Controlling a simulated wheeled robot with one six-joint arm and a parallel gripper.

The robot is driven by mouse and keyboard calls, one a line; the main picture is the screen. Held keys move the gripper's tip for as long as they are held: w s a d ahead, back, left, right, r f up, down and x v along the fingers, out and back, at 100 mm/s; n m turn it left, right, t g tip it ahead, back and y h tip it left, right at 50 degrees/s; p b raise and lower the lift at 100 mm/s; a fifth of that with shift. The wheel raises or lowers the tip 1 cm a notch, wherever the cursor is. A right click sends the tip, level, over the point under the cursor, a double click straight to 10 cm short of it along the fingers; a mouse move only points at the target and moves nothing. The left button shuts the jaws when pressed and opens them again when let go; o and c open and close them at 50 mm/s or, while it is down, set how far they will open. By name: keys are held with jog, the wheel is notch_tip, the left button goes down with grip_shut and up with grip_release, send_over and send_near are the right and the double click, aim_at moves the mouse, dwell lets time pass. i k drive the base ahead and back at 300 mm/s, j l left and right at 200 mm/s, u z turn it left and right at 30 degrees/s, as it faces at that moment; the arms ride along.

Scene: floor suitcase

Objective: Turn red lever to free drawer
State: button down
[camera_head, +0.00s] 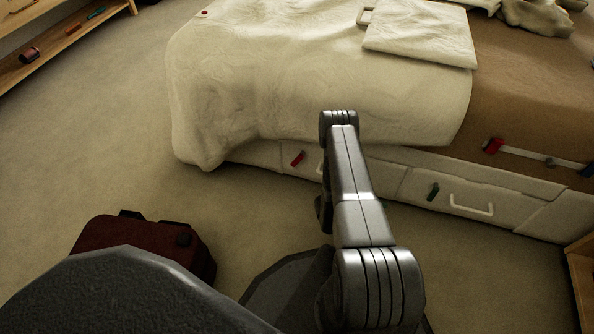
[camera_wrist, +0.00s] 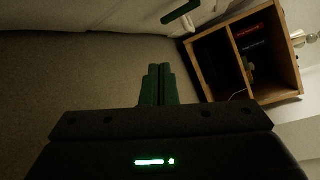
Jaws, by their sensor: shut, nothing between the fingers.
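The red lever (camera_head: 297,158) sits tilted on the left drawer front (camera_head: 272,155) under the bed. My arm hides part of that drawer. A dark green lever (camera_head: 433,191) sits on the right drawer front (camera_head: 510,208), left of its pale handle (camera_head: 471,209). A dark green lever (camera_wrist: 181,12) also shows at the top of the wrist view, ahead of my gripper and apart from it. My gripper (camera_wrist: 160,72) is shut and empty, with its fingers together. In the head view my arm hides most of it. The red lever is not seen in the wrist view.
A dark red suitcase (camera_head: 140,245) lies on the floor at left. A wooden shelf unit (camera_wrist: 225,60) stands right of my gripper. A cream blanket (camera_head: 250,80) hangs over the bed's side. A white bar with a red end (camera_head: 493,146) lies along the bed.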

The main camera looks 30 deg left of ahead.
aim_at(299, 157)
jog(key=i+u, duration=0.1)
jog(key=u, duration=0.3)
jog(key=l+u, duration=0.15)
jog(key=u, duration=0.25)
jog(key=i+l+u, duration=0.15)
jog(key=u, duration=0.3)
jog(key=l+u, duration=0.15)
jog(key=u, duration=0.25)
